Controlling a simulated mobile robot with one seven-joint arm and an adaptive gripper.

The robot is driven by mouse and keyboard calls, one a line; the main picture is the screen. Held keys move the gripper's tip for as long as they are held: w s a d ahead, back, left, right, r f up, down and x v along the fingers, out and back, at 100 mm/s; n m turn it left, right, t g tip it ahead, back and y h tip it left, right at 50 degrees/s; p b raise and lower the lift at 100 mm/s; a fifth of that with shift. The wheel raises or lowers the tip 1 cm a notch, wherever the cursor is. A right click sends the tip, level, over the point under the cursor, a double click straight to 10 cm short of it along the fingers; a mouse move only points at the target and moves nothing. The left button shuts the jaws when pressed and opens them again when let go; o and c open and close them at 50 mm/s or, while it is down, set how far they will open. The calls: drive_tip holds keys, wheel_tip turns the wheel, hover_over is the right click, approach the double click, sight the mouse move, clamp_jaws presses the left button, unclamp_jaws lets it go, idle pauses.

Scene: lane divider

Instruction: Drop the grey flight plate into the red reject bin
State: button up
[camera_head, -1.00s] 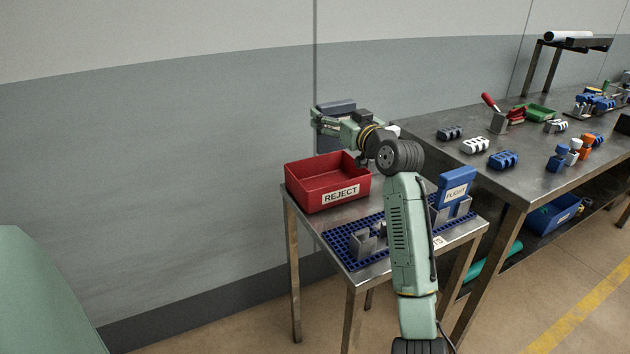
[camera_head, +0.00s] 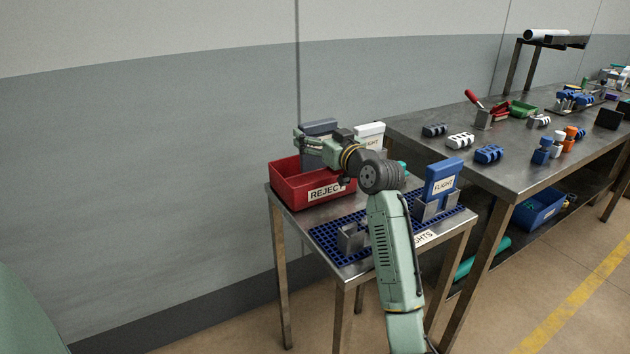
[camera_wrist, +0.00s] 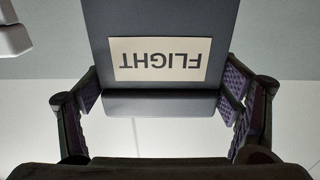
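The grey flight plate (camera_head: 321,127) stands upright in my gripper (camera_head: 316,147), over the red reject bin (camera_head: 290,187). Its lower part sits behind my fingers and the bin's front wall, so I cannot tell if it touches the bin floor. In the wrist view the plate (camera_wrist: 160,20) shows its FLIGHT label upside down.
A blue flight plate (camera_head: 442,182) stands in a metal holder on the small table (camera_head: 372,270), and a white one (camera_head: 369,134) stands behind my wrist. An empty metal holder (camera_head: 351,238) is on the blue grid mat (camera_head: 325,236). A long bench (camera_head: 520,165) with several parts is at right.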

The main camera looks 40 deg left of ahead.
drive_tip(key=o, duration=0.4)
drive_tip(key=v, duration=1.2)
drive_tip(key=shift+s, duration=0.1)
